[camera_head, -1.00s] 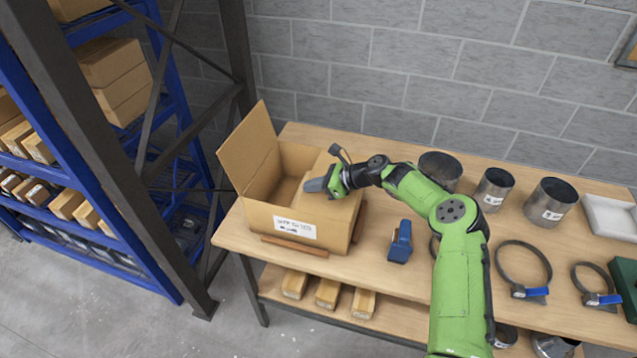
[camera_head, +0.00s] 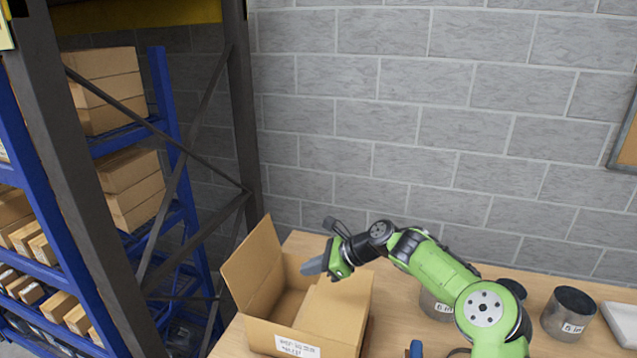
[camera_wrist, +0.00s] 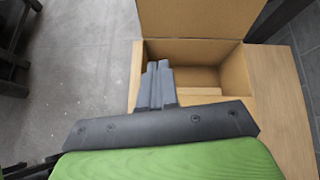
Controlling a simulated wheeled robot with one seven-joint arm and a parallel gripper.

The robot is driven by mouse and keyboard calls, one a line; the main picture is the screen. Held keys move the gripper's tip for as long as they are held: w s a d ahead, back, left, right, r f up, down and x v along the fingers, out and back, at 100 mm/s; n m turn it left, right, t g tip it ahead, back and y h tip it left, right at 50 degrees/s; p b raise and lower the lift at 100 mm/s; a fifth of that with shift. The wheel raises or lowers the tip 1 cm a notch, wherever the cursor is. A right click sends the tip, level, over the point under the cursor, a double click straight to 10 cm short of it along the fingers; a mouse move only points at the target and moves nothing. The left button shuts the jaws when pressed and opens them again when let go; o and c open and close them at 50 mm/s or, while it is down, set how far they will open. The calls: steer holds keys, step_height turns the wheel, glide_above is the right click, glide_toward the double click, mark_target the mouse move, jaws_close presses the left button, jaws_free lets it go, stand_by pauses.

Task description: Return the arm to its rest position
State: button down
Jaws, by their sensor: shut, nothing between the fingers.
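My green arm reaches in from the lower right in the head view. My gripper (camera_head: 312,266) is above the open cardboard box (camera_head: 255,330), apart from it as far as I can tell. In the wrist view my gripper (camera_wrist: 158,66) shows its two grey fingers together with nothing between them. The box (camera_wrist: 200,52) lies beyond the fingertips there, one flap raised. The part of its inside that shows looks empty.
The box stands on a wooden table (camera_head: 400,318). A dark rack post (camera_head: 240,110) and blue shelving with cartons (camera_head: 108,92) are at left. A block wall (camera_head: 420,110) stands behind.

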steer(key=s+d+r+n+h+b, duration=0.25)
steer(key=s+n+h, duration=0.45)
steer(key=s+n, duration=0.6)
steer(key=s+d+n+t+h+b, duration=0.1)
steer(key=s+d, duration=0.3)
steer(key=s, duration=0.5)
steer(key=s+d+n+h+b, duration=0.1)
steer(key=s+d+n, duration=0.2)
steer(key=s, duration=0.6)
steer(key=s+d+n+t+h+b, duration=0.1)
steer(key=s+d+n, duration=0.1)
steer(key=s+d, duration=0.5)
steer(key=shift+s+d+r+t, duration=0.15)
steer(key=shift+s+r+t, duration=0.2)
steer(key=shift+s, duration=0.85)
steer(key=shift+r, duration=0.1)
